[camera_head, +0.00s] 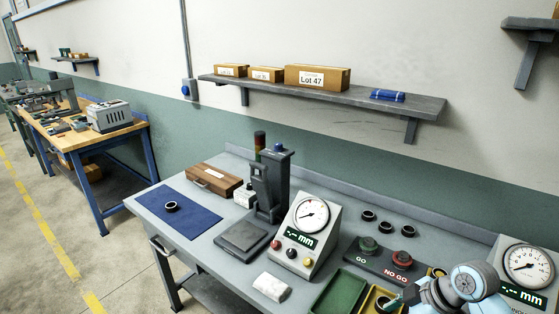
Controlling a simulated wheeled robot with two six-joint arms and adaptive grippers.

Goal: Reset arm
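A light-blue and grey arm link of mine (468,284) shows at the bottom right, in front of the right-hand dial gauge. It is probably my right arm. A small dark tip (394,303) beside it lies over the yellow tray; it may be part of the gripper, but the fingers are too small and cut off to tell whether they are open or shut. My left gripper is not in view. A black ring (171,207) lies on the blue mat (192,222). Several black rings (368,215) lie at the back right of the bench.
The grey bench (225,256) carries a press (270,190), a dial gauge (308,225), a GO/NO GO board (383,258), a green tray (340,292), a yellow tray (371,303), a white block (272,287) and a wooden box (214,179). A wall shelf (330,96) hangs above.

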